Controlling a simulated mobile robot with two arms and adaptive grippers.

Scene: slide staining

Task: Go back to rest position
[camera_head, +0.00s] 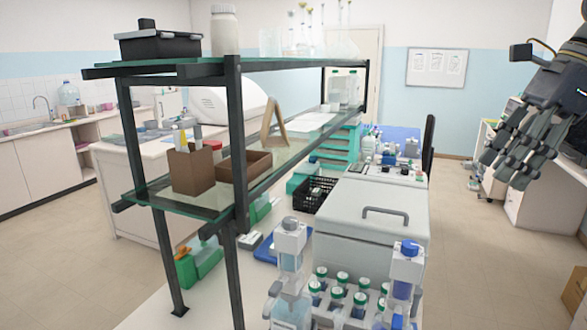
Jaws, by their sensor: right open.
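My right gripper (520,145) is in the upper right of the head view, raised in the air with its dark grey fingers pointing down and to the left. It is open, with nothing seen between its fingers. It is apart from the bench and shelf. My left gripper is not in the view.
A dark metal shelf unit (236,150) with glass shelves stands at left centre over a bench. A grey box-shaped device with a handle (370,217), green-capped bottles (338,296) and two dispensers (405,270) stand on the bench. Open floor (480,260) lies to the right.

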